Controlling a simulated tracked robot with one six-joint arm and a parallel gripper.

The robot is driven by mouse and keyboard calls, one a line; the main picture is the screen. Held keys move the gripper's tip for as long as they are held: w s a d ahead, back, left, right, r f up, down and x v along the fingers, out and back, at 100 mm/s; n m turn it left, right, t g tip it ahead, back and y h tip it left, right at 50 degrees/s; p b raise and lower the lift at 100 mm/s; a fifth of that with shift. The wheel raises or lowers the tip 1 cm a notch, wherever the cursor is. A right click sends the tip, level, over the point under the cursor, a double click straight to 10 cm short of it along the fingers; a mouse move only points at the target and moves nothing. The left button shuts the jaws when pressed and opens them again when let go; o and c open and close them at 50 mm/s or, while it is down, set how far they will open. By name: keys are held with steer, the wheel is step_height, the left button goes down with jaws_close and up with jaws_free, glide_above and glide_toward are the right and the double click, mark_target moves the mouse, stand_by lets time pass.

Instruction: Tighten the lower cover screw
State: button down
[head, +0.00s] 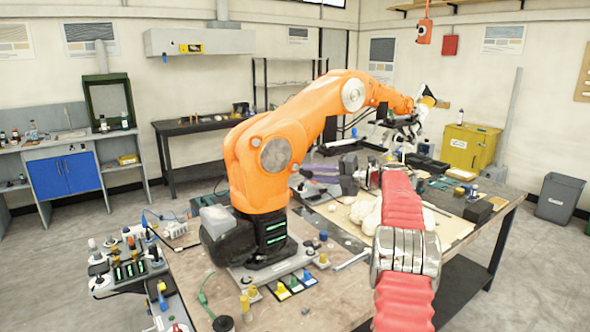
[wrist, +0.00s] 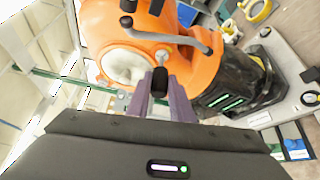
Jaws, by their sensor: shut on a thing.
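The orange robot arm (head: 265,150) stands on the workbench, with a round grey lower cover (head: 275,156) on its side. In the wrist view the pale round cover (wrist: 125,66) is just beyond my fingertips. My gripper (head: 308,172), with purple fingers, points left toward the orange arm's lower part. In the wrist view my gripper (wrist: 160,84) is shut on a black-handled tool (wrist: 160,80), whose thin grey shaft points away toward the orange arm. I cannot tell whether its tip touches a screw.
The workbench (head: 330,300) carries yellow and blue knobs, cables and small parts around the orange arm's base. A grey bent bar (wrist: 175,38) crosses above the tool in the wrist view. A yellow cabinet (head: 470,148) stands behind on the right.

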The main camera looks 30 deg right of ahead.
steer(key=shift+d+f, duration=0.15)
steer(key=shift+f, duration=0.05)
steer(key=shift+f+m, duration=0.1)
steer(key=shift+m, duration=0.5)
steer(key=shift+s, duration=0.15)
steer(key=shift+s, duration=1.75)
steer(key=shift+y, duration=0.3)
steer(key=shift+s, duration=0.25)
steer(key=s, duration=0.8)
steer(key=shift+s, duration=0.3)
steer(key=shift+s+d, duration=0.1)
steer(key=shift+s, duration=0.05)
